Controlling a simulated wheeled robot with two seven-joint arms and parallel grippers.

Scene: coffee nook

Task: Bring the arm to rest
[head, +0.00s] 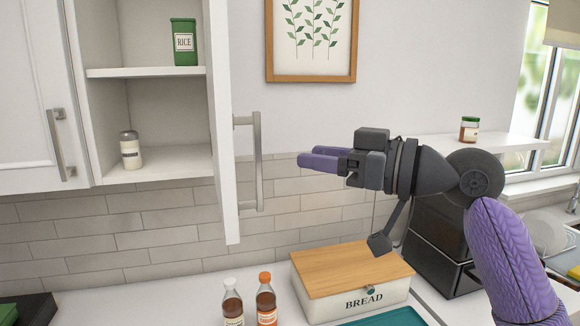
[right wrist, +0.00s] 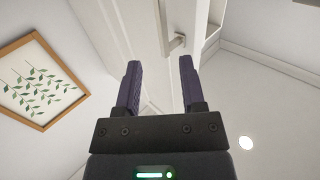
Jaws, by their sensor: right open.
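My right gripper (head: 318,159) is raised in front of the wall, to the right of the open cabinet door (head: 224,120). Its purple fingers point left toward the door's handle (head: 257,160), with a gap between fingertips and handle. In the right wrist view the two fingers (right wrist: 160,85) stand apart with nothing between them, and the cabinet door shows beyond them. My right arm comes in from the lower right of the head view. My left gripper is not in view.
Below my right gripper are a bread box (head: 350,285) and two bottles (head: 266,300) on the counter. The open cabinet holds a green rice tin (head: 184,42) and a white-labelled jar (head: 131,150). A wall shelf (head: 470,142) with a small jar (head: 469,128) is behind my arm.

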